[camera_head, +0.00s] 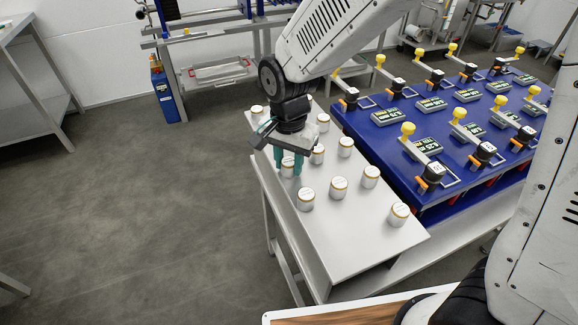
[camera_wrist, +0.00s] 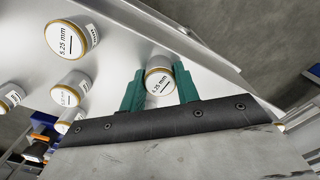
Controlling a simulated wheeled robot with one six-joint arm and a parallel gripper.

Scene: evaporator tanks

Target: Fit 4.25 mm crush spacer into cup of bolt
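A small white cylindrical spacer with a tan rim stands between the two green fingers of my gripper (camera_head: 289,164). In the wrist view this spacer (camera_wrist: 160,80) has a label that seems to read 4.25 mm, though it is small and blurred. The gripper (camera_wrist: 161,86) points down with one finger on each side of the spacer, close to its sides. I cannot tell whether the fingers touch it. The spacer appears to rest on the light grey table (camera_head: 375,250).
Other white spacers stand around on the table, including one near the front corner (camera_head: 399,214) and a 5.25 mm one (camera_wrist: 72,38) in the wrist view. The blue bench (camera_head: 400,175) carries size plates (camera_head: 428,146) and black-and-orange fittings (camera_head: 433,175). Floor to the left is clear.

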